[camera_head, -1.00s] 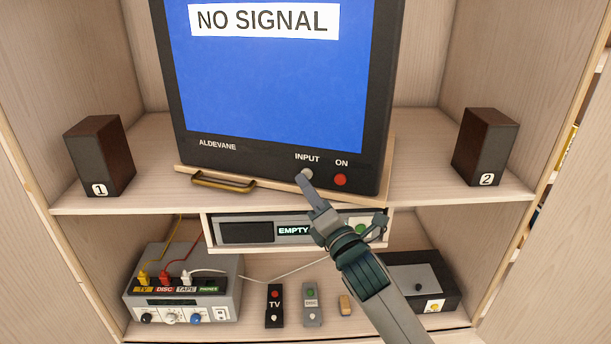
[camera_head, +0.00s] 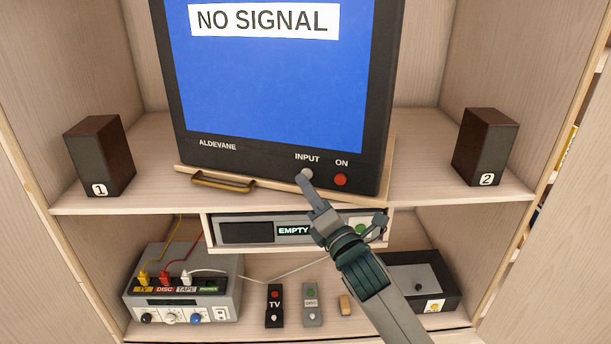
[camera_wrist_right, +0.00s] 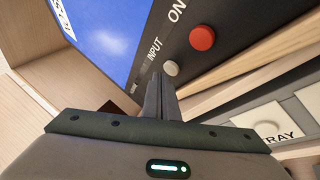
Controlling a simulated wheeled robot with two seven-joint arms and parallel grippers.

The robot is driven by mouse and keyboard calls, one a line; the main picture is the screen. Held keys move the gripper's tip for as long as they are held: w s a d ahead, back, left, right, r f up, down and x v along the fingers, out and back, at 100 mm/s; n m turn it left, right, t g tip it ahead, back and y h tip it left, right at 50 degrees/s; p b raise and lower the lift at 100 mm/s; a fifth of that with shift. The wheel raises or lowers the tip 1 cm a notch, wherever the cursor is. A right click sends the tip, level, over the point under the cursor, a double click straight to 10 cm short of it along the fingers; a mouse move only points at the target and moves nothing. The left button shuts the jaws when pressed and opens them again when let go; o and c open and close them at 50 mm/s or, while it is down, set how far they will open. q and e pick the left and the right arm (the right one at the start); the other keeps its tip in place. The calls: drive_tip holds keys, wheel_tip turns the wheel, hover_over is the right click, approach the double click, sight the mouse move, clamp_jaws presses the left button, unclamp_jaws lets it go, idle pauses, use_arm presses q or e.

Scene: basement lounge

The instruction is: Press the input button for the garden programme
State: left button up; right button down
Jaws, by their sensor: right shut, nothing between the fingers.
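The television (camera_head: 270,75) shows a blue screen with the words "NO SIGNAL". On its lower front, the pale grey INPUT button (camera_head: 307,174) sits left of the red ON button (camera_head: 341,180). My right gripper (camera_head: 302,180) is shut and empty, its tip at the lower edge of the INPUT button. In the right wrist view the INPUT button (camera_wrist_right: 171,68) shows just beyond and right of the fingertips (camera_wrist_right: 158,76), and the red button (camera_wrist_right: 202,37) is farther up. I cannot tell whether the fingertips touch the button. My left gripper is not in view.
Speakers 1 (camera_head: 98,156) and 2 (camera_head: 485,147) flank the television. A brass handle (camera_head: 222,183) is below it. On the lower shelf are a player reading "EMPTY" (camera_head: 262,231), a switch box with plugs (camera_head: 183,290), TV (camera_head: 274,305) and disc (camera_head: 312,304) remotes, and a black box (camera_head: 425,280).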

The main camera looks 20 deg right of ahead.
drive_tip(key=shift+w+d, duration=0.1)
drive_tip(key=shift+w, duration=0.05)
idle(0.4)
drive_tip(key=shift+w+d, duration=0.2)
drive_tip(key=shift+w, duration=0.05)
drive_tip(key=shift+s+a+p, duration=0.15)
drive_tip(key=shift+p, duration=0.2)
drive_tip(key=shift+s+a, duration=0.15)
drive_tip(key=shift+s, duration=0.1)
idle(0.5)
drive_tip(key=s+a, duration=0.1)
drive_tip(key=s+a+p, duration=0.1)
drive_tip(key=s, duration=0.1)
drive_tip(key=s+a, duration=0.1)
drive_tip(key=shift+s+a+p, duration=0.25)
drive_tip(key=shift+s+p, duration=0.15)
idle(0.7)
